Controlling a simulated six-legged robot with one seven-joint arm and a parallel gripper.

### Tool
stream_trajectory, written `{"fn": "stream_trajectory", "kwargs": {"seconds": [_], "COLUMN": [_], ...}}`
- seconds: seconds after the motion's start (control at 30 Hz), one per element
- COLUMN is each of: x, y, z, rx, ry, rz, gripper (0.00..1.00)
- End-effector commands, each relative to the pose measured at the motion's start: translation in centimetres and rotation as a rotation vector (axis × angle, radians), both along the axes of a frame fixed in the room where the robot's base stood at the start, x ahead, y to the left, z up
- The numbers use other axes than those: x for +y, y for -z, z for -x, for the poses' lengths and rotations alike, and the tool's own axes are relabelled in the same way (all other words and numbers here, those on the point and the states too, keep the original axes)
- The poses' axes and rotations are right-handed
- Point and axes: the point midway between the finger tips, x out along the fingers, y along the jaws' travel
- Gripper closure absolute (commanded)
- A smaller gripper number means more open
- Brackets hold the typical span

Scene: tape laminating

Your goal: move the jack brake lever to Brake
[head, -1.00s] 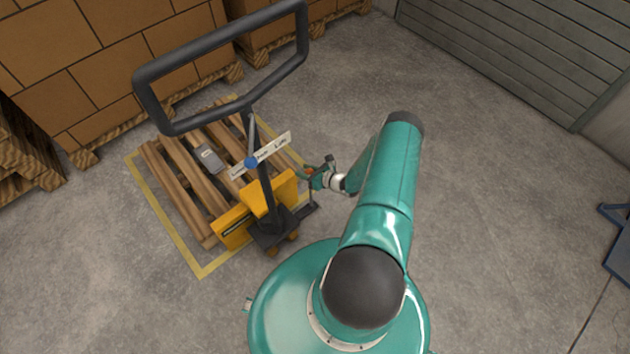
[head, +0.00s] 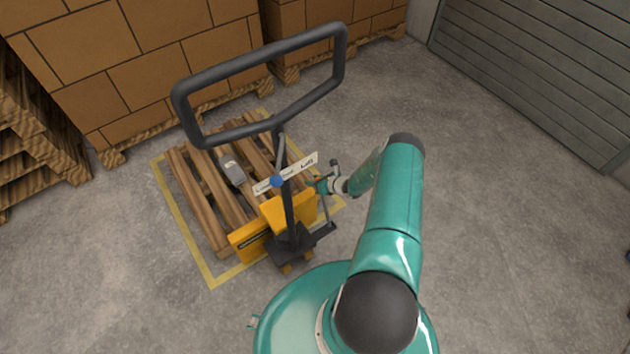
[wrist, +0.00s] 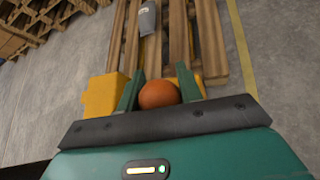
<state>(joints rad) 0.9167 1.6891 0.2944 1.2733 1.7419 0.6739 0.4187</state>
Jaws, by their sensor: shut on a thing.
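A yellow pallet jack (head: 288,208) with a tall black loop handle (head: 262,85) stands at the near end of a wooden pallet. The brake lever (head: 326,212) is a thin rod rising from the jack's base on the right side. Its orange knob (wrist: 159,95) sits between my gripper's two green fingers in the wrist view. My gripper (head: 320,186) is shut on this knob, right of the jack's mast. The lever leans slightly towards the mast. No Brake marking is readable.
A white label plate with a blue knob (head: 277,182) is on the mast, close left of my gripper. A grey device (head: 232,170) lies on the pallet (head: 205,200). Stacked cartons (head: 150,60) stand behind.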

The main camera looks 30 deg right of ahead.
Motion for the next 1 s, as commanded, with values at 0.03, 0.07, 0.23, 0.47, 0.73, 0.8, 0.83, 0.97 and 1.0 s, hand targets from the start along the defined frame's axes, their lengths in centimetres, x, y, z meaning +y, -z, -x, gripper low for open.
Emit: {"fn": "stream_trajectory", "kwargs": {"seconds": [0.03,0.07,0.23,0.47,0.73,0.8,0.83,0.97,1.0], "x": [-0.1,-0.2,-0.1,-0.2,-1.1,-1.5,-1.7,-2.5,-2.7], "y": [0.1,0.1,0.0,0.0,-1.8,-2.6,-3.0,-4.5,-5.0], "z": [0.0,0.1,0.1,0.0,2.4,3.6,4.1,6.5,7.2], "rx": [0.003,0.003,0.002,0.001,0.002,0.001,0.001,0.002,0.003], "ry": [0.003,0.003,0.002,0.002,0.004,0.005,0.004,0.004,0.003], "rz": [0.003,0.003,0.002,0.002,0.002,0.002,0.001,0.002,0.002], "gripper": [1.00,1.00,0.43,0.43,0.43,0.43,0.43,0.43,0.43]}}
